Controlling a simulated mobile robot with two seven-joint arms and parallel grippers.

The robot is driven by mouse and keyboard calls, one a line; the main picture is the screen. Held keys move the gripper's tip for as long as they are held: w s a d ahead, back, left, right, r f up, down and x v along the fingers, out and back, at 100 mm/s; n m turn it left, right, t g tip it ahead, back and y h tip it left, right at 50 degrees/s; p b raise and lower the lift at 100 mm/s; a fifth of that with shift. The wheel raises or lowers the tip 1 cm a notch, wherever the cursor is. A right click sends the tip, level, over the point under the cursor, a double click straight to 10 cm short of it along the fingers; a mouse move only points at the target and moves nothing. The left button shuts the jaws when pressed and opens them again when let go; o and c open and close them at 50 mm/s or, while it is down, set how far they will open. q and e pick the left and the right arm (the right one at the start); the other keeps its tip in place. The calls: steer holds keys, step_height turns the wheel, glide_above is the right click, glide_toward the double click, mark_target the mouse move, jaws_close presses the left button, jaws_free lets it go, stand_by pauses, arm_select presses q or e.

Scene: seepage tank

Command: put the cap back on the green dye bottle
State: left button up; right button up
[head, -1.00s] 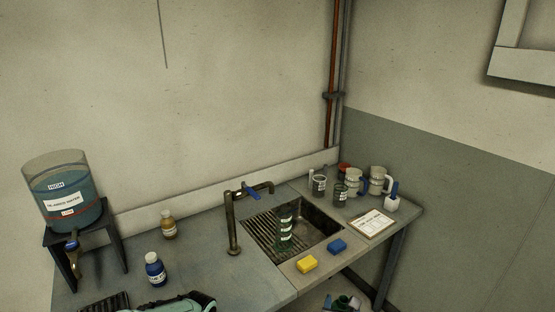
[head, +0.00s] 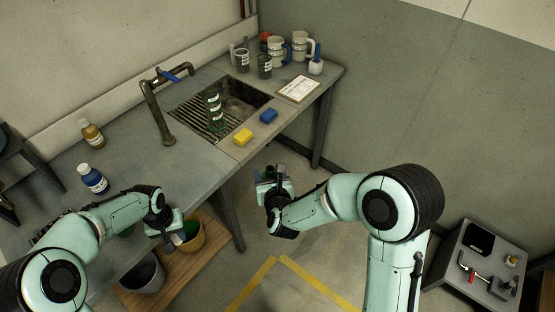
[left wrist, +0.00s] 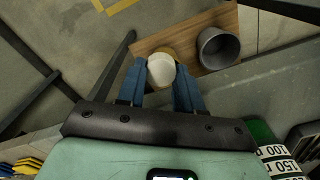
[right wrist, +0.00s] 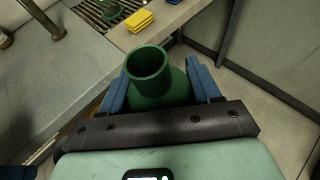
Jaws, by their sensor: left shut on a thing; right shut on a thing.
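The green dye bottle (right wrist: 147,72) is in the right wrist view with its round neck open and uncapped. My right gripper (head: 272,178) is shut on it, with a blue finger on each side of the bottle, in the air in front of the bench. A white cap (left wrist: 162,70) is in the left wrist view between the blue fingertips. My left gripper (head: 168,232) is shut on it near the bench's front edge. Cap and bottle are well apart. The cap is too hidden to make out in the head view.
A yellow bucket (head: 196,247) and a grey bucket (head: 143,272) stand on a wooden board below my left gripper. The bench (head: 175,178) holds a blue bottle (head: 94,180), an amber bottle (head: 93,135), a sink and sponges. Open floor lies in front.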

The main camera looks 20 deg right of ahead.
steer(key=a+f+n+g+y, duration=0.1)
steer(key=a+f+n+y, duration=0.4)
steer(key=a+f, duration=0.3)
steer(key=shift+a+n+y, duration=0.4)
steer(key=shift+a+y, duration=0.4)
steer(key=shift+y, duration=0.1)
steer(key=shift+f, duration=0.1)
arm_select(q)
steer(key=w+d+r+n, duration=0.2)
steer(key=d+r, duration=0.5)
steer(key=d, duration=0.4)
steer(key=w+d+r+n, duration=0.2)
steer(key=d+r+n, duration=0.1)
steer(key=d+r, duration=0.5)
steer(key=d, duration=0.2)
steer(key=shift+w+d+r, duration=0.25)
steer(key=shift+d, duration=0.1)
steer(key=shift+f, duration=2.05)
steer(key=shift+f, duration=0.1)
